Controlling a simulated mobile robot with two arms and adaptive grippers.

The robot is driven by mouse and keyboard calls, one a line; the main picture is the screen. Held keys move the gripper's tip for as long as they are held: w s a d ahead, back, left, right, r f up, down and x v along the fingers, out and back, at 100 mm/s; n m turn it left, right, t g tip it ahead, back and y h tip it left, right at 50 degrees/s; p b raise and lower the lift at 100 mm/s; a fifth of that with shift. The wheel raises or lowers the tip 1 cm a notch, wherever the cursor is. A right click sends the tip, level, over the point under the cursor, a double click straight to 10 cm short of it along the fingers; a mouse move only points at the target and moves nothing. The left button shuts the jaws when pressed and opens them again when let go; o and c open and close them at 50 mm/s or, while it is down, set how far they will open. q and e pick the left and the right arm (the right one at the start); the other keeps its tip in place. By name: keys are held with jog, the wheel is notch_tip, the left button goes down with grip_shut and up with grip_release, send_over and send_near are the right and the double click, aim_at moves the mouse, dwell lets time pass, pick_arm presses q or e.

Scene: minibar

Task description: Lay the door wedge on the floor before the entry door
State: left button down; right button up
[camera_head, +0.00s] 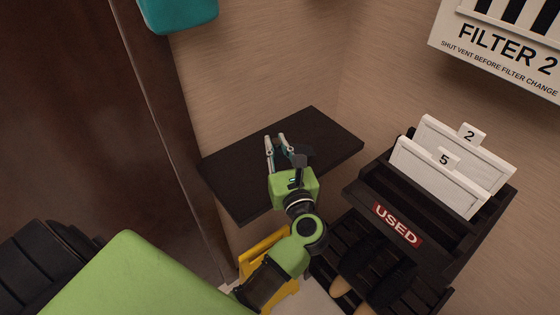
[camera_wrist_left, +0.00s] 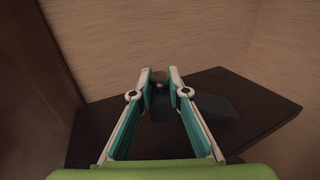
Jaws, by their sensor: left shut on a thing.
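My left gripper (camera_head: 275,140) is over a dark wall shelf (camera_head: 325,138), with its fingers pointing toward the wall. A shadow lies on the shelf (camera_wrist_left: 255,115) beneath; the gap to the shelf is hard to judge. A large dark brown door-like panel (camera_head: 75,110) stands at the left in the head view. My right gripper is not in view.
A dark rack (camera_head: 365,185) marked USED holds white numbered panels (camera_head: 440,175) at the right. Dark shoes or brushes lie on slats below. A yellow stand (camera_head: 255,258) is under the shelf. Little floor (camera_head: 318,302) shows. A teal box (camera_head: 180,12) hangs above.

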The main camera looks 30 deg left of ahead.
pick_arm(q)
jog(key=shift+w+a+f+b, duration=0.1)
jog(key=shift+w+f+b, duration=0.3)
jog(key=shift+w+f, duration=0.45)
jog(key=shift+w+f+b, duration=0.2)
jog(key=shift+f+b, duration=0.15)
jog(key=shift+f, duration=0.15)
notch_tip(320, 180, down, 3)
jog(key=shift+w+a+f+b, duration=0.1)
jog(key=shift+w+f+b, duration=0.05)
jog(key=shift+b, duration=0.9)
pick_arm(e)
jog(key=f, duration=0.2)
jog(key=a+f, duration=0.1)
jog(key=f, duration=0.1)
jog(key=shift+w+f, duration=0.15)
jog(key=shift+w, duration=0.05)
pick_arm(q)
jog(key=c, duration=2)
grip_release()
jog(key=shift+o, duration=0.2)
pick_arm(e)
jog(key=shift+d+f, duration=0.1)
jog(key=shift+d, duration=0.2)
